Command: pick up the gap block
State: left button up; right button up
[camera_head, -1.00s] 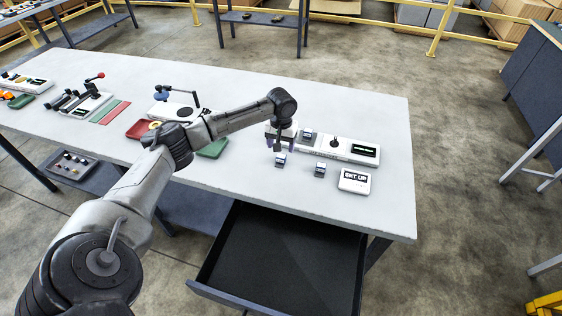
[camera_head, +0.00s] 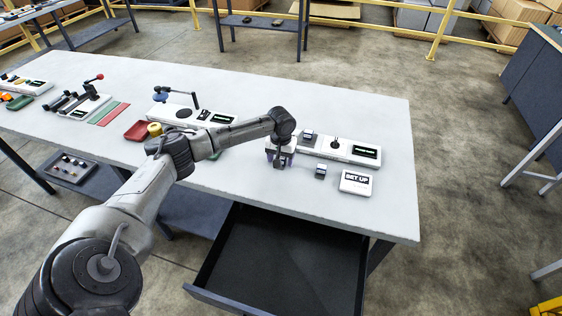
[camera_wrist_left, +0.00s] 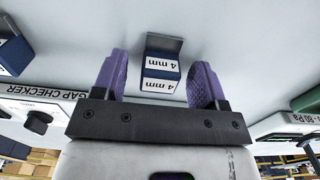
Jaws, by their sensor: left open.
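A small dark blue gap block (camera_wrist_left: 161,75) with white "4 mm" labels and a grey plate at one end lies between the open purple fingers of my left gripper (camera_wrist_left: 158,80) in the left wrist view. A gap shows on both sides of the block, so the fingers appear apart from it. In the head view my left gripper (camera_head: 281,160) is low over the table and mostly hides that block. Two similar blocks are visible nearby, one (camera_head: 320,171) to the right and one (camera_head: 309,136) by the white gap checker (camera_head: 355,152). My right gripper is out of view.
A white "SET UP" sign (camera_head: 356,182) lies right of the blocks. The white table's (camera_head: 260,110) right end is otherwise clear. An open black drawer (camera_head: 280,262) sticks out below the front edge. A red tray (camera_head: 138,131) and other devices stand to the left.

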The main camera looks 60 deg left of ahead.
pick_arm(q)
jog(key=c, duration=1.1)
jog(key=shift+o, duration=0.2)
